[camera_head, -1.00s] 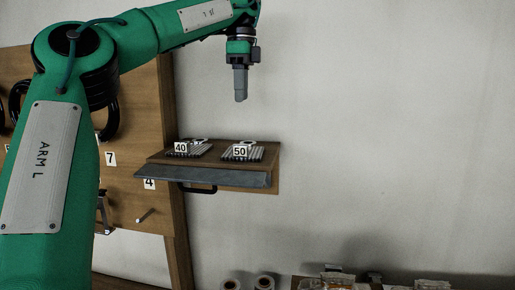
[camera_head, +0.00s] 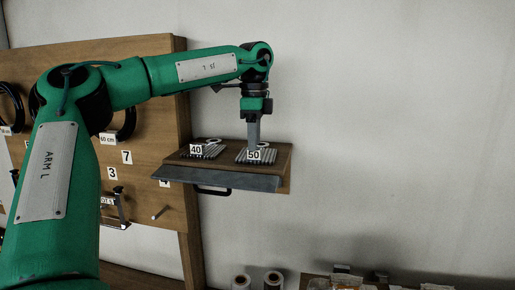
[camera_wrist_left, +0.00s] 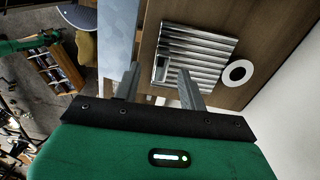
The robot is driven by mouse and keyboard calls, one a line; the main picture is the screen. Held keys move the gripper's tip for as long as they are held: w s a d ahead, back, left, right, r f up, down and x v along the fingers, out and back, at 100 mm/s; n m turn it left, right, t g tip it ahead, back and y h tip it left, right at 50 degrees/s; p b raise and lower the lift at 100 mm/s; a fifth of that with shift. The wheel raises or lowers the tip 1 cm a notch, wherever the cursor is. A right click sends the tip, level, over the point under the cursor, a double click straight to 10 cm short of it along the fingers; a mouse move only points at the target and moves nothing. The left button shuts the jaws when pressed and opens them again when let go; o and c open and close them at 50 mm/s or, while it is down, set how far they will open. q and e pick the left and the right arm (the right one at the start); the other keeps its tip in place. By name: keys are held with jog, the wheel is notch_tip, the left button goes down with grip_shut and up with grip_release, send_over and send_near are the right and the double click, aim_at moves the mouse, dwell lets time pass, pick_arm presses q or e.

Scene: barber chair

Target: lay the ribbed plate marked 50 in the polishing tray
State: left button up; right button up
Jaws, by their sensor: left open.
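The ribbed plate marked 50 (camera_head: 256,156) lies on a small wooden shelf (camera_head: 284,172) on the wall side. In the left wrist view the plate (camera_wrist_left: 205,52) shows its grey ribs close beyond my fingers. My left gripper (camera_head: 253,146) points down just above the plate in the head view. In the left wrist view the left gripper (camera_wrist_left: 158,85) is open, with nothing visibly held between its fingers. Whether a finger touches the plate cannot be told. The polishing tray cannot be made out for certain. My right gripper is not in view.
A second ribbed plate marked 40 (camera_head: 200,152) lies to the left on the same shelf. The shelf has a grey front edge (camera_head: 215,178) with a dark handle below. A pegboard (camera_head: 140,155) with hanging tools stands at left. Rolls (camera_head: 272,280) stand below.

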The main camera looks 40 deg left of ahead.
pick_arm(q)
jog(key=shift+w+a+f+p, duration=0.15)
jog(key=shift+f+p, duration=0.35)
jog(key=shift+f, duration=0.8)
grip_shut()
jog(key=shift+r, duration=0.15)
